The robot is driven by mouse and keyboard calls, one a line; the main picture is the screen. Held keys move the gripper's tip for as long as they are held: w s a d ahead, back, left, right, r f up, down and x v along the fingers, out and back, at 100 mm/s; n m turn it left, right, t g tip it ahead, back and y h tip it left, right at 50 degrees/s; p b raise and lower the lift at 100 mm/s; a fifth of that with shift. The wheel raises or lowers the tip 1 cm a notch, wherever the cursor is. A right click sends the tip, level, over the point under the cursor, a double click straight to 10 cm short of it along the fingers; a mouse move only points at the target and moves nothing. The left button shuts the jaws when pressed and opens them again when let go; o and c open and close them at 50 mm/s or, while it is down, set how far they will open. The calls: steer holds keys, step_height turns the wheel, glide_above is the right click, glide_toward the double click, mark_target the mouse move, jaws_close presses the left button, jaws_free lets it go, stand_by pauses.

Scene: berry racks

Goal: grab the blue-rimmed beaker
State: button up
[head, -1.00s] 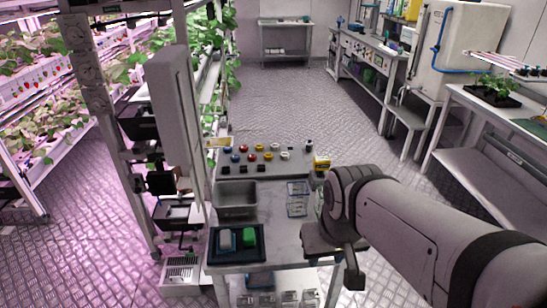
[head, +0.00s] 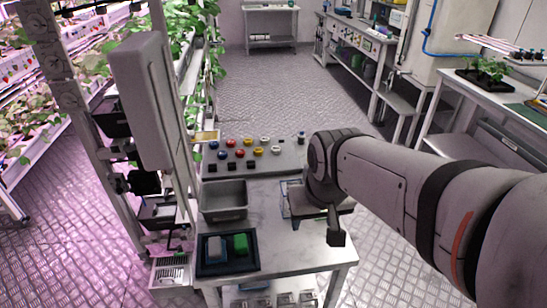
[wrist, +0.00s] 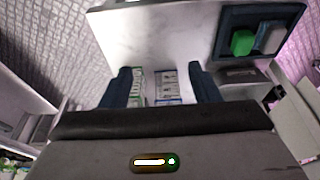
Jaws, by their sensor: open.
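A clear vessel with blue edges, likely the blue-rimmed beaker (head: 287,200), stands on the table right of the grey bin in the head view. My gripper hides most of it there. In the wrist view, two pale, marked shapes show between my fingers, and the right one has blue lines (wrist: 167,88). I cannot tell whether they are one vessel or two. My gripper (wrist: 161,84) is open, with its dark fingers on either side of these shapes and no visible contact. In the head view my gripper (head: 335,236) is over the table's right side.
A grey bin (head: 223,215) and a dark blue tray (head: 227,268) with a green and a grey block are on the table's left. Behind stands a panel (head: 285,157) with several coloured knobs. A tall grey post is at the left.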

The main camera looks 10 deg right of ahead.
steer(key=shift+o, duration=0.4)
steer(key=w+f+b, duration=0.2)
steer(key=w, duration=0.5)
steer(key=w+f+t+b, duration=0.1)
steer(key=w+f+b, duration=0.1)
steer(key=w, duration=0.5)
steer(key=shift+w+a+f+t+b, duration=0.25)
steer(key=shift+a+f+t+b, duration=0.1)
steer(key=shift+b, duration=0.3)
steer(key=x, duration=0.7)
steer(key=shift+w+d+f, duration=0.15)
steer(key=shift+w+f, duration=0.05)
steer(key=shift+w, duration=0.2)
steer(key=shift+c, duration=0.2)
steer(key=c, duration=0.7)
